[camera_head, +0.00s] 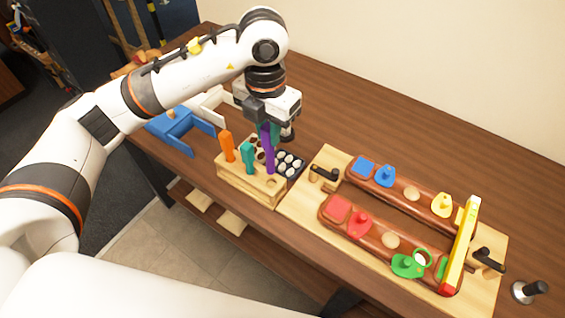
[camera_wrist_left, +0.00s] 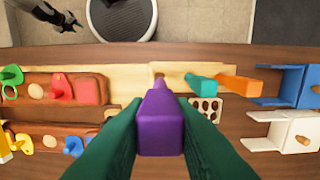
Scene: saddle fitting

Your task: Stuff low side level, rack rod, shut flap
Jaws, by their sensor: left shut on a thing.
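My left gripper (camera_head: 267,127) is shut on a purple rod (camera_head: 269,153), held upright over the wooden rack (camera_head: 240,186). The rod's tip is at the rack's right part; I cannot tell whether it is in a hole. In the left wrist view the purple rod (camera_wrist_left: 160,125) is between green fingers. An orange rod (camera_head: 227,146) and a teal rod (camera_head: 247,158) stand in the rack. Two long brown padded pieces (camera_head: 376,243) lie on a pale board (camera_head: 296,208). A yellow, white and red bar (camera_head: 462,245) crosses their right ends. My right gripper (camera_wrist_left: 62,20) shows small at the wrist view's top left.
A dark tray of white round pieces (camera_head: 290,163) stands behind the rack. Blue (camera_head: 180,127) and white (camera_head: 210,100) bracket-like parts lie left. Coloured knobbed pieces sit on the brown pieces. Black latches (camera_head: 324,173) are on the board. A metal post (camera_head: 530,290) stands far right.

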